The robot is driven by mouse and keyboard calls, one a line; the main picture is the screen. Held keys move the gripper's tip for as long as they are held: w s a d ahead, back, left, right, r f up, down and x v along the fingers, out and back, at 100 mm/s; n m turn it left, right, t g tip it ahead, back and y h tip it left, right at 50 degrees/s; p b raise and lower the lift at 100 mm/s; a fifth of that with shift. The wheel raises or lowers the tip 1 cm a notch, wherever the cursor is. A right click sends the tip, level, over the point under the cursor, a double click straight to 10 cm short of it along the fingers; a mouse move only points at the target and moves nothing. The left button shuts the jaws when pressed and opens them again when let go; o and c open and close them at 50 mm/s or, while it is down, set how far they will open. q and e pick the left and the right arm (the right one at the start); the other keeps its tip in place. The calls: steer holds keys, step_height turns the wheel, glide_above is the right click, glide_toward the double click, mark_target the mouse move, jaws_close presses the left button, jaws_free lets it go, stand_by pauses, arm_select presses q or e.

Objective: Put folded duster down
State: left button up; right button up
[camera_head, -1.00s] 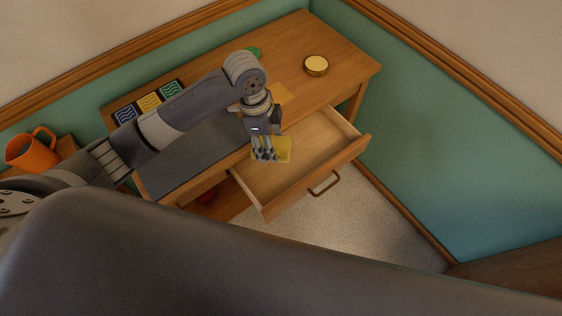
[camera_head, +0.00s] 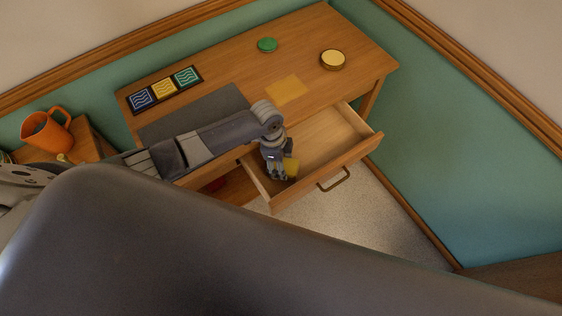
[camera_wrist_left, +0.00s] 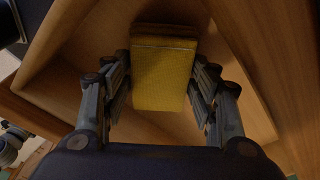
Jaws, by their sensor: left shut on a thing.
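The folded duster (camera_wrist_left: 163,75) is a yellow cloth block, held between the two fingers of my left gripper (camera_wrist_left: 160,92) in the left wrist view. In the head view the duster (camera_head: 291,167) shows at the right side of my left gripper (camera_head: 280,172). Gripper and duster are over the open drawer (camera_head: 318,150), near its front left part. The drawer is pulled out from the wooden desk and its visible floor is bare. I cannot tell whether the duster touches the drawer floor. My right gripper is not in view.
On the desk (camera_head: 350,85) are a yellow square (camera_head: 286,89), a green disc (camera_head: 267,45), a round yellow-topped tin (camera_head: 333,59), a grey mat (camera_head: 205,108) and a strip of three wave-patterned tiles (camera_head: 163,89). An orange jug (camera_head: 47,132) stands left. My own arm hides the lower foreground.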

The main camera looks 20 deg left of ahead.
mark_target(275, 164)
arm_select(q)
steer(key=shift+f, duration=0.2)
steer(key=o, duration=0.7)
steer(key=r, duration=0.4)
steer(key=a+r, duration=0.1)
steer(key=r, duration=0.3)
steer(key=a+r, duration=0.1)
steer(key=r, duration=0.3)
steer(key=shift+s+r, duration=0.1)
steer(key=shift+d, duration=0.15)
